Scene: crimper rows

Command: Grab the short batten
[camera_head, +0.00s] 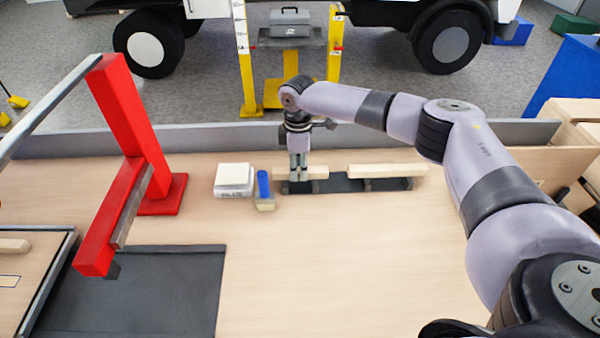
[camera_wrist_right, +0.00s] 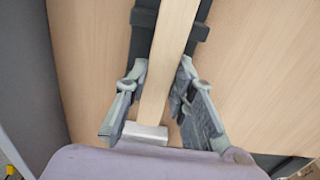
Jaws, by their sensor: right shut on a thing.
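The short batten (camera_head: 318,172) is a pale wooden bar lying at the left part of a dark rack (camera_head: 338,185) at the back of the table. My right gripper (camera_head: 299,177) points down over it and is shut on it, hiding its middle. In the right wrist view, a pale bar (camera_wrist_right: 172,40) runs between the two fingers of the gripper (camera_wrist_right: 158,88), above a dark support. A longer batten (camera_head: 388,169) lies to the right on the same rack. My left gripper is not in view.
A white block (camera_head: 233,176) and a blue-handled tool (camera_head: 263,187) stand just left of the rack. A red post with an arm (camera_head: 125,120) rises at the left. A dark mat (camera_head: 165,290) lies front left. The table's middle is clear.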

